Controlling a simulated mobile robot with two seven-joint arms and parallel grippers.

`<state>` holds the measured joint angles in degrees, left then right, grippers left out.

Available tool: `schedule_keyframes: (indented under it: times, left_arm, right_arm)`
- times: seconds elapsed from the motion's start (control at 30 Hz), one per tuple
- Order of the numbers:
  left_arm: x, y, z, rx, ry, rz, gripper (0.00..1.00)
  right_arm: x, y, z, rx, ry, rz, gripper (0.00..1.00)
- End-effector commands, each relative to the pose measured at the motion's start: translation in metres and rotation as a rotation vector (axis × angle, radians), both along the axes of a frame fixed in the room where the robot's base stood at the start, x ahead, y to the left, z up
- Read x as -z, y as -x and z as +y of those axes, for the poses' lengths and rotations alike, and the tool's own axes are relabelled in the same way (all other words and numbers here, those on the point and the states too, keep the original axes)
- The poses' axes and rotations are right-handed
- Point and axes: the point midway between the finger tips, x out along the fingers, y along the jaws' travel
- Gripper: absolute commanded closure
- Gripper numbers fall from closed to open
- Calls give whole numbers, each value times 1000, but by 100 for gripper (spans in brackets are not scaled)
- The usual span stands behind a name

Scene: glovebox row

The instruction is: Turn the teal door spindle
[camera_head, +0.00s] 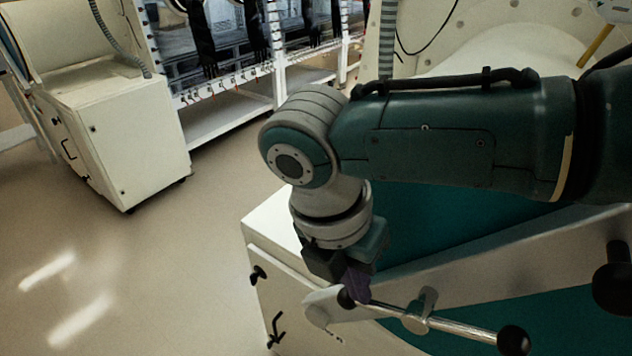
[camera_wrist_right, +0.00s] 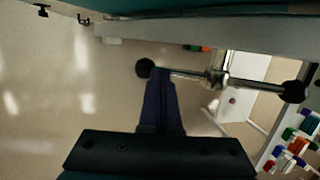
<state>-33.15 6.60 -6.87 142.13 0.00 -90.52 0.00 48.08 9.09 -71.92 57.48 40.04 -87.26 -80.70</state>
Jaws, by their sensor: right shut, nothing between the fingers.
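The teal door (camera_head: 480,325) fills the lower right of the head view. Its spindle (camera_head: 418,311) is a metal hub with a crossbar that has a black knob at each end, (camera_head: 514,341) being the right one. My right gripper (camera_head: 357,287) points down at the crossbar's left end, shut and empty. In the right wrist view its purple fingers (camera_wrist_right: 162,84) are together beside the left knob (camera_wrist_right: 145,68); whether they touch the bar is unclear. The spindle hub (camera_wrist_right: 218,80) lies to their right. My left gripper is in neither view.
A pale bar (camera_head: 430,268) crosses the teal door beside the spindle. Another black knob (camera_head: 613,280) sticks out at the right edge. A white cabinet (camera_head: 125,140) stands at the left, with open floor (camera_head: 130,255) in front. Coloured items (camera_wrist_right: 295,145) show at the wrist view's lower right.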

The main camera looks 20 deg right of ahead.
Motion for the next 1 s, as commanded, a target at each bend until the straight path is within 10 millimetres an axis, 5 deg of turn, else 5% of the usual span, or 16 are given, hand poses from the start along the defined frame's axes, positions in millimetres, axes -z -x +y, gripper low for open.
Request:
schedule_keyframes:
  times: [0.3, 1.0]
  left_arm:
    - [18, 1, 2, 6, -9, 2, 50]
    - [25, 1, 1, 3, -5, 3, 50]
  right_arm:
    - [20, 1, -1, 0, -3, -1, 100]
    - [45, 9, -7, 0, -3, -1, 100]
